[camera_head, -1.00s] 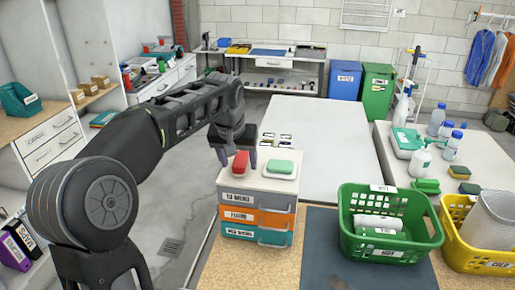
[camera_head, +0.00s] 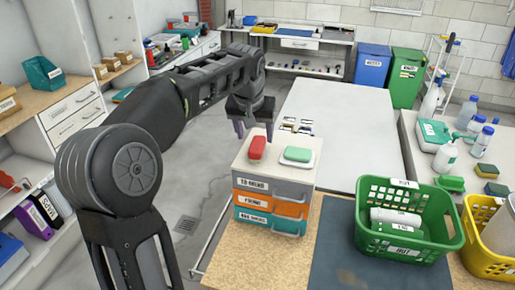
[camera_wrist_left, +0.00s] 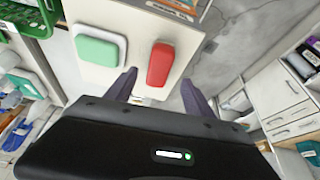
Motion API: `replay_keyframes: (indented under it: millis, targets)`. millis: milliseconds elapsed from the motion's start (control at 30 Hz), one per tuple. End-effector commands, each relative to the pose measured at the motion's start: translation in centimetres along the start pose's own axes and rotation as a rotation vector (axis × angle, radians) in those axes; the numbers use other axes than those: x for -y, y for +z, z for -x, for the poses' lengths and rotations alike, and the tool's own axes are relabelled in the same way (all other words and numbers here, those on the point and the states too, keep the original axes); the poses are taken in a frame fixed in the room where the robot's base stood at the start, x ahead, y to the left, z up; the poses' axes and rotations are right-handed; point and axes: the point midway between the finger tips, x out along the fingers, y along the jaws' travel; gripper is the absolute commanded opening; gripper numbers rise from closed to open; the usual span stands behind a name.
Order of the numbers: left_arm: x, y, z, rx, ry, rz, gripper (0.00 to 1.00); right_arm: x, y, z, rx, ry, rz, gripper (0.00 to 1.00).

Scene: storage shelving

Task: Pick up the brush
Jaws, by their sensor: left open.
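A red rounded oblong item (camera_head: 257,147) lies on the white top of a small drawer unit (camera_head: 272,181). No bristles show, so I cannot tell for sure that it is the brush. Beside it a green block (camera_head: 298,154) sits in a white dish. My left gripper (camera_head: 254,133) is open and empty, at the far side of the red item. In the left wrist view the red item (camera_wrist_left: 160,64) lies ahead of the gap between the two fingers (camera_wrist_left: 158,80), apparently touching neither. The green block (camera_wrist_left: 97,51) is left of them. My right gripper is out of view.
Spray bottles and sponges stand on the right table.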

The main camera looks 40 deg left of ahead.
Motion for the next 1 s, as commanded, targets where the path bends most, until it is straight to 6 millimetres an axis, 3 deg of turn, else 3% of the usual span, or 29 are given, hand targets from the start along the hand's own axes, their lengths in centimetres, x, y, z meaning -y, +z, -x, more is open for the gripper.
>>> replay_keyframes:
  millis: [233,600,1000]
  targets:
    - [-0.1,0.0,-0.6,0.003,-0.001,-0.001,0.62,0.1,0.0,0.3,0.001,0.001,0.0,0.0]
    - [-0.2,0.0,-5.1,0.002,0.0,0.0,0.62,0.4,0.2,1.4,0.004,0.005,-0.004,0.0]
    - [-0.2,0.0,-5.2,0.0,0.0,0.0,0.62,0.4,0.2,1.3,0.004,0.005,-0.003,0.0]
